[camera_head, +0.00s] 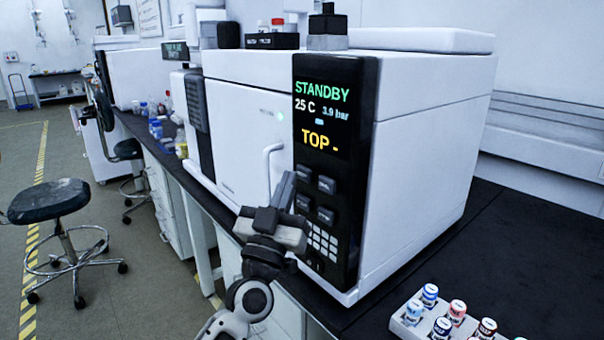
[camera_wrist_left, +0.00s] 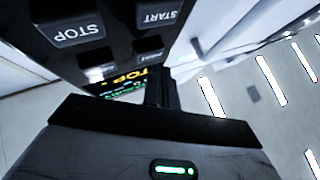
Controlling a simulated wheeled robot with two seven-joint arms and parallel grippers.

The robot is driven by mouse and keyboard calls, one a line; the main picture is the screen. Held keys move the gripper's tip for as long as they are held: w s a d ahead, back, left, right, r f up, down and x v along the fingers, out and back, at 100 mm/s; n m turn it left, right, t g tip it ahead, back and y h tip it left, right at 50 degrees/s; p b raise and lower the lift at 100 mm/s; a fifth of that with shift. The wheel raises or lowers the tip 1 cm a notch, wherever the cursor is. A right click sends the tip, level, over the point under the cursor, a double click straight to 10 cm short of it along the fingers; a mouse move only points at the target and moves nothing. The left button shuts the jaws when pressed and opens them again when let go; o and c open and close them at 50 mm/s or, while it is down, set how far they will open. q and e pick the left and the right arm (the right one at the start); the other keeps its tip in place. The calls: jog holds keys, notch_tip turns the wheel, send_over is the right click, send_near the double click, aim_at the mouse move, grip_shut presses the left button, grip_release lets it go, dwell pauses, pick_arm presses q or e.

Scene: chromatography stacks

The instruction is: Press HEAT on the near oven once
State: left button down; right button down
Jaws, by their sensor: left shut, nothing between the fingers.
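The near oven (camera_head: 430,150) is a white box on the dark bench in the head view. Its black front panel has a display (camera_head: 322,115) reading STANDBY, 25 C, 3.9 bar and TOP -. Below it are several grey buttons (camera_head: 316,193) and a keypad. The left wrist view shows a STOP button (camera_wrist_left: 72,33) and a START button (camera_wrist_left: 158,16); the labels on the two buttons nearer the display are hard to read, so I cannot tell which is HEAT. My left gripper (camera_head: 287,188) is shut and empty, its tip just left of the buttons; contact cannot be told. My right gripper is out of view.
The oven door handle (camera_head: 270,165) stands out left of my left gripper. A white rack (camera_head: 408,321) of capped vials sits on the bench at the lower right. Another instrument (camera_head: 140,75) stands farther along. A stool (camera_head: 50,202) stands on the floor at left.

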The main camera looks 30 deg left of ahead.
pick_arm(q)
jog(key=shift+w+d, duration=0.15)
jog(key=shift+w, duration=0.1)
jog(key=shift+w+d, duration=0.15)
jog(key=shift+w, duration=0.25)
dwell(0.7)
jog(key=shift+s, duration=0.1)
jog(key=shift+s+a+p, duration=0.35)
jog(key=shift+s+p, duration=0.05)
jog(key=shift+s, duration=0.3)
jog(key=shift+s, duration=0.1)
jog(key=s, duration=0.1)
jog(key=s+a, duration=0.1)
jog(key=s, duration=0.1)
jog(key=s+a+p, duration=0.1)
jog(key=shift+s, duration=0.25)
dwell(0.8)
